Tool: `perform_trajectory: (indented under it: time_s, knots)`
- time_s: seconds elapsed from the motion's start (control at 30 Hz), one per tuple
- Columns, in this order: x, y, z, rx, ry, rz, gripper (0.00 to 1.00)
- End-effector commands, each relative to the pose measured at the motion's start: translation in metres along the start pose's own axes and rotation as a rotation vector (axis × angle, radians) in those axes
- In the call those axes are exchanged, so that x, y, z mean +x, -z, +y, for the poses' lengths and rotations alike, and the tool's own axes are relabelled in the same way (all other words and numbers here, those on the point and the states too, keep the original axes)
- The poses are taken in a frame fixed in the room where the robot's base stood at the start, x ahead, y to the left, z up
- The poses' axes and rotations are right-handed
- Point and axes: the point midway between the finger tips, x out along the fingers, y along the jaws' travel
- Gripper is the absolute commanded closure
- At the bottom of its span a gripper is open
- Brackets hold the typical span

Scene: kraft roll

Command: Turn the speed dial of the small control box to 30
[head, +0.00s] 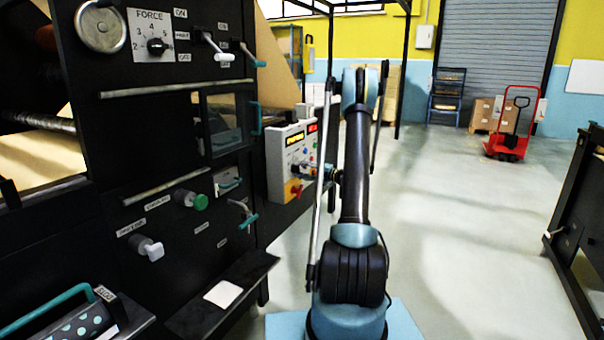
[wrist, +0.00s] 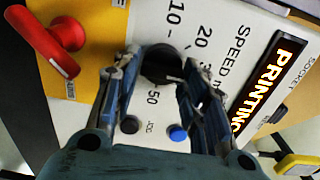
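The small control box (head: 287,155) is a pale box with a lit display, at the side of the black machine. In the wrist view, its black speed dial (wrist: 160,63) sits between my fingertips. Marks 10, 20 and 50 are readable. The 30 is partly covered by my right finger, and 40 is hidden. A pale line shows at the dial's lower right, but its exact reading is unclear. My gripper (wrist: 161,60) has one finger on each side of the dial, with no clear gap. In the head view my gripper (head: 328,174) is at the box face.
A red knob (wrist: 66,32) on yellow is left of the dial. A black button (wrist: 130,125) and a blue button (wrist: 178,133) lie below it. The PRINTING display (wrist: 266,80) is at right. The black machine (head: 150,110) fills the left; open floor (head: 460,220) lies right.

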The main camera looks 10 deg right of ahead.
Motion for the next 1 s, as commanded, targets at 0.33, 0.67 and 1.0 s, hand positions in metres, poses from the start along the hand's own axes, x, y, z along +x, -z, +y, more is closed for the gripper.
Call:
perform_trajectory:
  time_s: [0.33,0.67,1.0]
  knots:
    - [0.000,-0.001,0.000,0.000,0.001,-0.001,0.43]
    - [-0.030,0.000,0.000,0.000,0.001,0.001,0.43]
    - [-0.094,0.000,0.001,0.001,0.001,0.001,0.43]
